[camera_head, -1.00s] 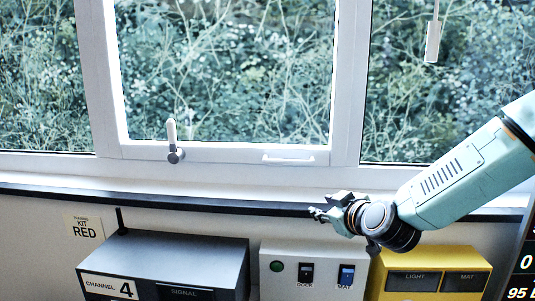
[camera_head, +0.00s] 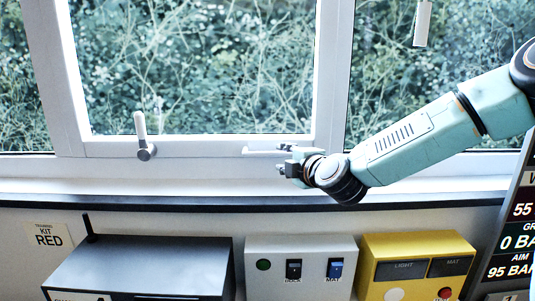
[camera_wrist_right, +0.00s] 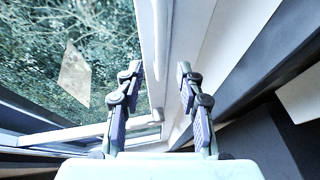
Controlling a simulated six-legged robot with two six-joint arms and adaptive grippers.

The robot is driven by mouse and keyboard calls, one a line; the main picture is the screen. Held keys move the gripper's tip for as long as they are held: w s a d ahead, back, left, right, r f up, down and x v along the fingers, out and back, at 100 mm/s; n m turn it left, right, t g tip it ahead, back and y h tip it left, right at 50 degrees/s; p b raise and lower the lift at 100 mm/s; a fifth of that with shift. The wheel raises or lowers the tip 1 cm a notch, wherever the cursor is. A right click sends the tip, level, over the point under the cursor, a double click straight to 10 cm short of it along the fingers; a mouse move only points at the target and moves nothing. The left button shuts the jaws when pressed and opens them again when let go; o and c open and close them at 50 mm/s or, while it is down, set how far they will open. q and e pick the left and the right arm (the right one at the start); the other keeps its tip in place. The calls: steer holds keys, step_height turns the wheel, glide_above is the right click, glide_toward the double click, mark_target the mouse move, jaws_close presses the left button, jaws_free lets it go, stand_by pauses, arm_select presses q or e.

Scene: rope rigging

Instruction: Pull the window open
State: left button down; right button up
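The window sash (camera_head: 200,146) has a white frame around a glass pane and looks flush with its outer frame in the head view. A lever handle (camera_head: 141,125) on its lower left points upright. A small white pull (camera_head: 258,151) sits on the bottom rail further right. My right gripper (camera_head: 284,158) is just right of the pull, its fingertips pointing left toward it. In the wrist view the two fingers (camera_wrist_right: 157,85) are spread apart with white framing between and beyond them. Contact with the pull cannot be told. My left gripper is not in view.
A dark-edged sill (camera_head: 150,201) runs below the window. Under it stand a dark box (camera_head: 140,265), a grey switch panel (camera_head: 305,260) and a yellow box (camera_head: 418,250). A screen (camera_head: 515,230) is at the right edge. A white piece hangs (camera_head: 422,24) at upper right.

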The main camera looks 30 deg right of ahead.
mark_target(272, 154)
steer(key=x, duration=0.6)
steer(key=shift+w+a+f+b, duration=0.2)
steer(key=shift+w+a+b, duration=0.1)
steer(key=shift+a, duration=0.1)
steer(key=shift+w+d, duration=0.5)
steer(key=shift+w+a+f, duration=0.1)
steer(key=shift+w+a, duration=0.2)
steer(key=shift+w, duration=0.1)
steer(key=c, duration=0.3)
steer(key=shift+s+d, duration=0.25)
steer(key=shift+c, duration=1.4)
jaws_close()
steer(key=shift+w, duration=0.1)
